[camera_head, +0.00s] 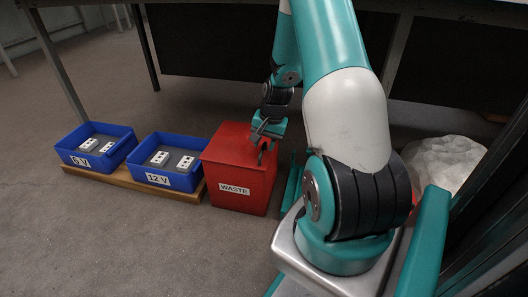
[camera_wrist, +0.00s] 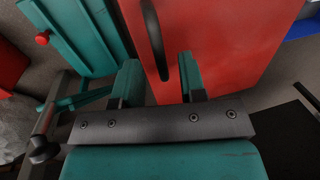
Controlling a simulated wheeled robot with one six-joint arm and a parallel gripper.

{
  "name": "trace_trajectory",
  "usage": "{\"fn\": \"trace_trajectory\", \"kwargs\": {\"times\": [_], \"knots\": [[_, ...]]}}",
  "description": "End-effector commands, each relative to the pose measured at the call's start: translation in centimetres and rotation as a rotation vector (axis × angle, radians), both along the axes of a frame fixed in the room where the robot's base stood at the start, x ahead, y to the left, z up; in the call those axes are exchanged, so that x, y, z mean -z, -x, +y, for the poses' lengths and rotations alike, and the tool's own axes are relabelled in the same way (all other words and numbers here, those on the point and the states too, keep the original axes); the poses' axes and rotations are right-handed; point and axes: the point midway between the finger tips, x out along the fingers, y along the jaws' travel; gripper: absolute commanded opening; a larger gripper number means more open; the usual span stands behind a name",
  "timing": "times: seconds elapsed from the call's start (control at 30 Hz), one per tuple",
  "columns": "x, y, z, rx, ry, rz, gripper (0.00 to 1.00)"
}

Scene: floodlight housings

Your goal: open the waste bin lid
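The red waste bin (camera_head: 236,190) stands on the floor with a "WASTE" label on its front. Its flat red lid (camera_head: 226,145) is down and also fills much of the wrist view (camera_wrist: 222,40). A black bar handle (camera_wrist: 154,40) is on the lid. My gripper (camera_head: 264,137) is over the right part of the lid. In the wrist view my gripper (camera_wrist: 158,76) is open, with its two teal fingers apart and nothing held. The handle's near end reaches toward the gap between the fingertips; I cannot tell whether they touch it.
Blue crates, one on the left (camera_head: 68,154) and one labelled 12 V (camera_head: 150,180), stand on a wooden board (camera_head: 118,180) left of the bin and hold white parts. A pale translucent bag (camera_head: 443,160) lies at right. Floor in front is clear.

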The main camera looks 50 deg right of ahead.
Motion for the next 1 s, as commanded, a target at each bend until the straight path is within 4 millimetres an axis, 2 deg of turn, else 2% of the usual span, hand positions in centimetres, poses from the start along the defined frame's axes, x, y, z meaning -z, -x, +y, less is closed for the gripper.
{"fn": "trace_trajectory", "kwargs": {"times": [0.1, 0.4, 0.43, 0.6, 0.87, 1.0], "knots": [[1.0, -0.1, 0.1, 0.000, -0.001, 0.001, 0.38], [1.0, -0.2, 0.1, 0.000, -0.001, 0.000, 0.38], [1.0, -0.2, 0.1, 0.000, -0.001, 0.000, 0.36], [1.0, -0.2, 0.1, 0.000, -0.001, 0.000, 0.00], [0.8, -0.1, 0.0, 0.001, 0.002, 0.006, 0.00], [0.0, 0.0, -0.3, 0.008, 0.011, 0.028, 0.00]]}}
